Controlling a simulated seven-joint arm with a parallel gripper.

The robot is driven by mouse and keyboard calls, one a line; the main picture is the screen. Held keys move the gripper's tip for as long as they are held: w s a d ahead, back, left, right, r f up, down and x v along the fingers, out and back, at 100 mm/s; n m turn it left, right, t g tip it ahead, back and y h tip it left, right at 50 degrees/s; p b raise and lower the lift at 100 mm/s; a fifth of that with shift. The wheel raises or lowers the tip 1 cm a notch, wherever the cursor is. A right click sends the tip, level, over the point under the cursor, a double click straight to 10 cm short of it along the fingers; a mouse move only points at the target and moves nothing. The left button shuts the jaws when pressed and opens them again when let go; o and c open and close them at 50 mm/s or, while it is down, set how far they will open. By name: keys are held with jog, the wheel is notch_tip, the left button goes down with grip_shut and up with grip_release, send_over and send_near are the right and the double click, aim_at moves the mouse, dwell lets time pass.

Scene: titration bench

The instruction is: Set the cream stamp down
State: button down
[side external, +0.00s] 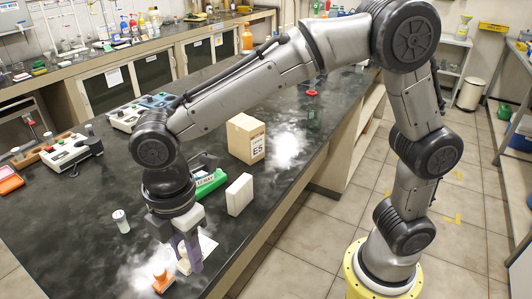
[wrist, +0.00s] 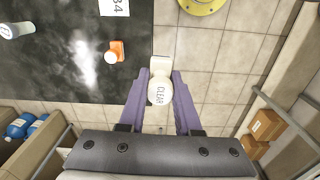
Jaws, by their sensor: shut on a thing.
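The cream stamp (wrist: 160,88), with a round top marked CLEAR, is between my gripper's purple fingers. In the side view the stamp (side external: 183,264) is a pale patch, mostly hidden by the fingers. My gripper (side external: 188,262) is shut on it and points down, close to the bench's near edge; it also shows in the wrist view (wrist: 160,95). In the wrist view the stamp appears against the floor tiles, just right of the bench edge. I cannot tell whether its base touches anything. An orange stamp (side external: 161,280) stands on the bench to the left; it also shows in the wrist view (wrist: 116,51).
A white card (side external: 208,246) lies behind my gripper. A white-capped vial (side external: 121,221) stands left. Dark benchtop (side external: 75,228) is clear at left.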

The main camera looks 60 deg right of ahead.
jog(key=w+d+m, duration=0.3)
jog(key=w+d, duration=0.2)
jog(key=d, duration=0.5)
jog(key=w+d+m, duration=0.4)
jog(key=w+d, duration=0.1)
jog(key=d, duration=0.4)
jog(key=w+d+m, duration=0.3)
jog(key=w+d, duration=0.2)
jog(key=d, duration=0.5)
jog(key=s+d+m, duration=0.4)
jog(key=s+d, duration=0.1)
jog(key=d, duration=0.9)
jog(key=s+d+m, duration=0.3)
jog(key=s+d, duration=0.1)
jog(key=d, duration=1)
send_over(286, 136)
jog(key=f, duration=0.9)
jog(key=shift+s+a+f, duration=0.2)
jog(key=shift+s+a, duration=0.05)
jog(key=shift+s, duration=0.1)
jog(key=shift+w+d+f, duration=0.3)
jog(key=shift+f, duration=0.2)
jog(key=shift+w+f, duration=0.1)
jog(key=shift+f, duration=1.5)
jog(key=shift+f, duration=0.1)
